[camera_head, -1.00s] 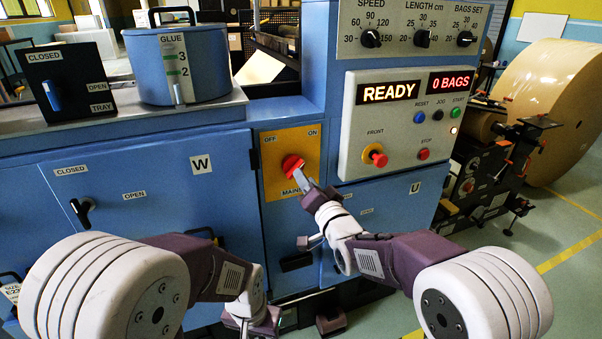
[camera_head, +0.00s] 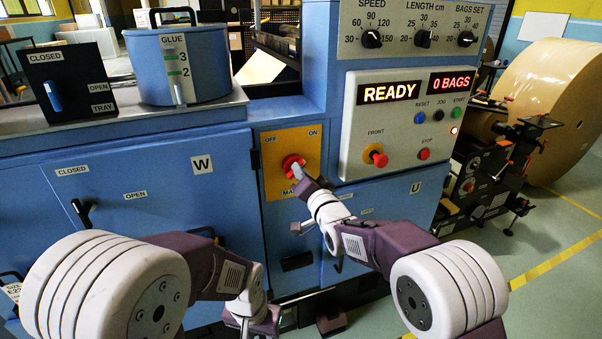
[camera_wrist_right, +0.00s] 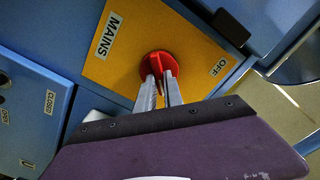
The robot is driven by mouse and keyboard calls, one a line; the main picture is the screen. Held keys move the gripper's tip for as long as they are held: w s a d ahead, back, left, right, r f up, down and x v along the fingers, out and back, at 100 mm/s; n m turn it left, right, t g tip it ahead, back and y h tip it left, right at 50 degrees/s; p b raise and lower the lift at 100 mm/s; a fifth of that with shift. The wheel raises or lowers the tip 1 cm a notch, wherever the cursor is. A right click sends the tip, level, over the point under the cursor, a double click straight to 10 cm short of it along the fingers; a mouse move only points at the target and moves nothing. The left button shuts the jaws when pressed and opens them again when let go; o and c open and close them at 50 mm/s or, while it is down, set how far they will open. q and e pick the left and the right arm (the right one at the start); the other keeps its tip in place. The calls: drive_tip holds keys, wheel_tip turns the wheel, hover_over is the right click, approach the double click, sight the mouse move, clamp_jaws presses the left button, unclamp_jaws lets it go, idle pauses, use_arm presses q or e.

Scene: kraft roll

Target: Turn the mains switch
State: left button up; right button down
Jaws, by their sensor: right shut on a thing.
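The mains switch (camera_head: 292,166) is a red round knob with a raised grip bar on a yellow plate (camera_head: 279,146) marked OFF at upper left, ON at upper right and MAINS below. My right gripper (camera_head: 297,172) is at the knob. In the right wrist view its two fingers (camera_wrist_right: 159,88) are shut on the bar of the red knob (camera_wrist_right: 157,66). From the head the gripper hides part of the MAINS label. My left arm ends low in front of the cabinet, with its gripper (camera_head: 250,325) at the bottom edge; its fingers cannot be made out.
The control panel (camera_head: 402,125) right of the plate has a lit READY display, 0 BAGS and a red-orange FRONT knob (camera_head: 376,155). A blue glue pot (camera_head: 205,65) and black tray switch box (camera_head: 70,82) stand at upper left. A large kraft roll (camera_head: 550,100) is at right.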

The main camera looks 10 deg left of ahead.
drive_tip(key=shift+s+a+n+b, duration=0.15)
drive_tip(key=shift+n+b, duration=1.15)
drive_tip(key=shift+n, duration=1.6)
drive_tip(key=shift+a+n+b, duration=0.1)
drive_tip(key=shift+n+b, duration=1.25)
drive_tip(key=shift+n, duration=1.55)
drive_tip(key=shift+s+a+n+b, duration=0.15)
drive_tip(key=shift+n+b, duration=1.15)
drive_tip(key=shift+n, duration=1.9)
drive_tip(key=c, duration=1.5)
unclamp_jaws()
drive_tip(key=shift+o, duration=0.2)
